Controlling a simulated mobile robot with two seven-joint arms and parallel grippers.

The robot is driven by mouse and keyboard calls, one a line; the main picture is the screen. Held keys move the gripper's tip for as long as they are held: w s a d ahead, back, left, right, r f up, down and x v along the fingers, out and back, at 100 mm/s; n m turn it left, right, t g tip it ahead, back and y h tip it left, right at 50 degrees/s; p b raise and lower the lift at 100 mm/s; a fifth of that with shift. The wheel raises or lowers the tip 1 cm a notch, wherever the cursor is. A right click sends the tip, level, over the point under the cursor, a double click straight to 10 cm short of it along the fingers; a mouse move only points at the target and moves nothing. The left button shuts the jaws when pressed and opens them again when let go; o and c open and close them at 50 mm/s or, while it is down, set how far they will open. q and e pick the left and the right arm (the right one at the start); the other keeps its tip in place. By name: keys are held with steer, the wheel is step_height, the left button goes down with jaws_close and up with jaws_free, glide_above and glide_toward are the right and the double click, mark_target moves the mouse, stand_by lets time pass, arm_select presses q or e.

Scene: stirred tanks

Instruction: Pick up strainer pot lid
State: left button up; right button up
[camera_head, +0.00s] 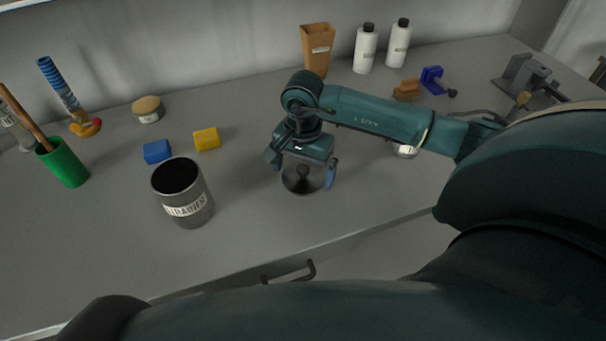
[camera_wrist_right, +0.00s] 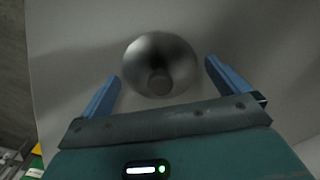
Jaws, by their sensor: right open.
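The pot lid (camera_head: 302,182) is a round dark disc with a knob, lying on the bench under my right gripper (camera_head: 303,178). In the right wrist view the lid (camera_wrist_right: 160,58) lies just beyond the blue fingers, its knob between the line of the fingertips. My right gripper (camera_wrist_right: 159,80) is open and empty, pointing down over the lid. My left gripper is not in view.
A blue block (camera_head: 157,151) and a yellow block (camera_head: 207,139) lie behind the pot. A green cup (camera_head: 62,163) stands at left, a tin (camera_head: 148,110) behind. White bottles (camera_head: 365,50) and an orange container (camera_head: 317,48) stand at the back. The front bench is clear.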

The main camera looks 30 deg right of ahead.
mark_target(303, 168)
steer(key=c, duration=0.9)
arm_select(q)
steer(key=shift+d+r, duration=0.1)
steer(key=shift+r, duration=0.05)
arm_select(e)
steer(key=shift+r, duration=0.1)
steer(key=shift+w+r, duration=0.1)
steer(key=shift+r, duration=0.25)
step_height(303, 168, up, 9)
steer(key=shift+r+b, duration=0.1)
steer(key=shift+b, duration=0.65)
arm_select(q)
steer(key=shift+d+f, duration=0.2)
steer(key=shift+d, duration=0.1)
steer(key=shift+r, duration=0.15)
